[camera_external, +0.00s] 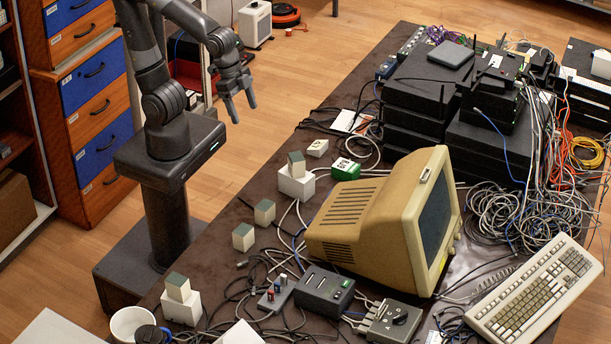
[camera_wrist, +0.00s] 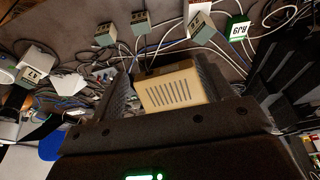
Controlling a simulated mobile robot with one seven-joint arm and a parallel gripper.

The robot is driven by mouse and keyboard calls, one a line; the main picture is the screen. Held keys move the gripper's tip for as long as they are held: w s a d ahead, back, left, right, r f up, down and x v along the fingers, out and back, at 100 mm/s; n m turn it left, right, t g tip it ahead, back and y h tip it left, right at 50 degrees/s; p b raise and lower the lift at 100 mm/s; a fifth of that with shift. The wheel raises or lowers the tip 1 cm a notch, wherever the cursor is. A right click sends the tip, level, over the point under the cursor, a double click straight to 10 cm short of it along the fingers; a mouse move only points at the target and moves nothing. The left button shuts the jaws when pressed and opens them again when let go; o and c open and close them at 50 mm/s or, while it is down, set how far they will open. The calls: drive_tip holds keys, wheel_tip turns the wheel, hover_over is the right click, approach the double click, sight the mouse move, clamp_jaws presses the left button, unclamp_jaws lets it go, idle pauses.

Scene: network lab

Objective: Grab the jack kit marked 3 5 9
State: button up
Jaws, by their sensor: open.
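Several small pale boxes with grey-green tops could be jack kits, but no marking 3 5 9 can be read. In the external view, one box (camera_external: 296,160) sits on a white block (camera_external: 296,184), two boxes stand on the table, one (camera_external: 265,211) and another (camera_external: 243,236), and one more (camera_external: 178,284) sits on a white block (camera_external: 182,309) near the front. They also show along the top of the wrist view, including a box (camera_wrist: 107,35) and its neighbour (camera_wrist: 140,22). My gripper (camera_external: 242,110) is open and empty, raised beyond the table's left edge, apart from all boxes.
A beige monitor (camera_external: 350,215) fills the table's middle and shows between my fingers in the wrist view (camera_wrist: 172,92). A green box (camera_external: 346,169) and small white box (camera_external: 317,148) stand behind. Loose cables (camera_external: 515,205), black devices (camera_external: 428,80) and a keyboard (camera_external: 530,295) crowd the right.

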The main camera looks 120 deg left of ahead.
drive_tip(key=w+d+f+g, duration=0.2)
drive_tip(key=w+d+f, duration=0.1)
drive_tip(key=w+f, duration=0.35)
drive_tip(key=g, duration=0.2)
hover_over(265, 205)
wheel_tip(265, 205, down, 10)
drive_tip(key=shift+m, duration=0.3)
drive_tip(key=f, duration=0.5)
drive_tip(key=shift+s+a+f, duration=0.25)
drive_tip(key=shift+s+f, duration=0.1)
drive_tip(key=shift+f, duration=0.05)
drive_tip(key=shift+w+d+f, duration=0.1)
drive_tip(key=shift+w+f, duration=0.05)
drive_tip(key=shift+f, duration=1.2)
drive_tip(key=shift+w+d+f, duration=0.1)
drive_tip(key=shift+w+f, duration=0.05)
drive_tip(key=shift+f, duration=1.15)
drive_tip(key=c, duration=1.1)
